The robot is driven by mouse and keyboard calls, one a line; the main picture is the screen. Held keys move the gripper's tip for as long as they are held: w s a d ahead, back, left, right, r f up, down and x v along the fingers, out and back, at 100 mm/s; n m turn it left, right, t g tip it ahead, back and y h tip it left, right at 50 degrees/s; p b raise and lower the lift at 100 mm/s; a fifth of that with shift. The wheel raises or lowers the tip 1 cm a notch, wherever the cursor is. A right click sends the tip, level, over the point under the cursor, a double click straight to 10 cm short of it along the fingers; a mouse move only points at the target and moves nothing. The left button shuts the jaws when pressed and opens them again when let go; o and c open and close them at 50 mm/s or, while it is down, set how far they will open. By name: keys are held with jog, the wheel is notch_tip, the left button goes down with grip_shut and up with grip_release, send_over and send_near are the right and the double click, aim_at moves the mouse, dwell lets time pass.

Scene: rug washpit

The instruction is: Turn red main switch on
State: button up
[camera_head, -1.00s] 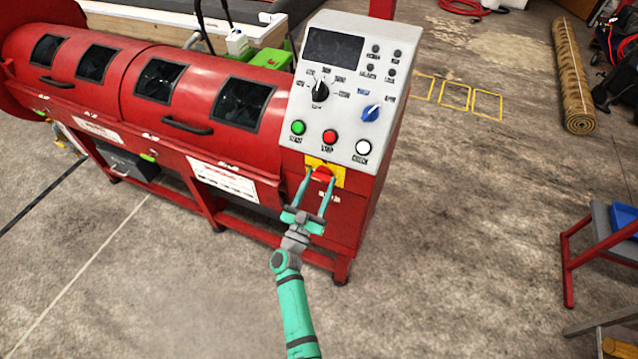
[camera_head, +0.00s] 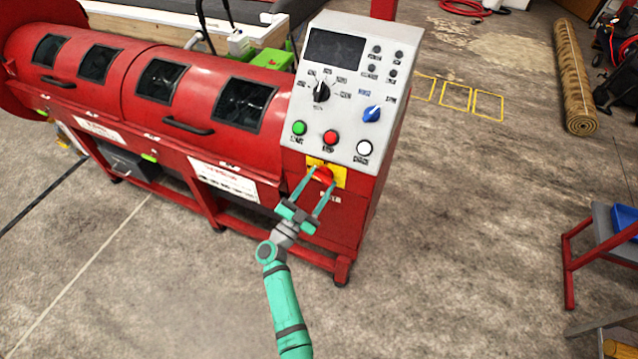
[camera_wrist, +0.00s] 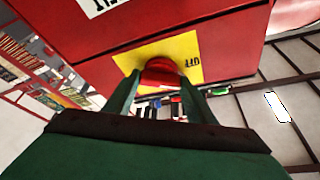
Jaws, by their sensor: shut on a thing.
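The red main switch (camera_head: 323,174) is a red knob on a yellow plate (camera_head: 340,178), low on the front of the red machine, under the control panel. It also shows in the wrist view (camera_wrist: 160,73), with part of a label on the yellow plate (camera_wrist: 190,50) beside it. My gripper (camera_head: 321,182) reaches up to the switch from below and is shut on the knob, one green finger on each side. In the wrist view the fingers (camera_wrist: 160,88) flank the knob. The fingers hide part of the knob, so its exact setting is hard to read.
The control panel (camera_head: 346,95) above has a black selector, a blue knob (camera_head: 371,114), and green, red and white buttons. The red drum (camera_head: 150,85) extends left. A red-framed stand (camera_head: 568,260) is at right. The floor between is clear.

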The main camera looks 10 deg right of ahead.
jog(key=m+g, duration=0.2)
jog(key=m, duration=0.2)
jog(key=m+g, duration=0.1)
jog(key=m, duration=0.3)
jog(key=shift+w+a+r+g+h, duration=0.15)
jog(key=shift+a+r+g+h, duration=0.05)
jog(key=shift+g+h, duration=0.2)
jog(key=m+g, duration=0.1)
jog(key=m, duration=0.2)
jog(key=m+g+y, duration=0.1)
jog(key=m, duration=0.2)
jog(key=o, duration=1)
jog(key=shift+o, duration=0.2)
jog(key=v, duration=1)
jog(key=shift+s+a+r, duration=0.2)
jog(key=shift+s+a, duration=0.1)
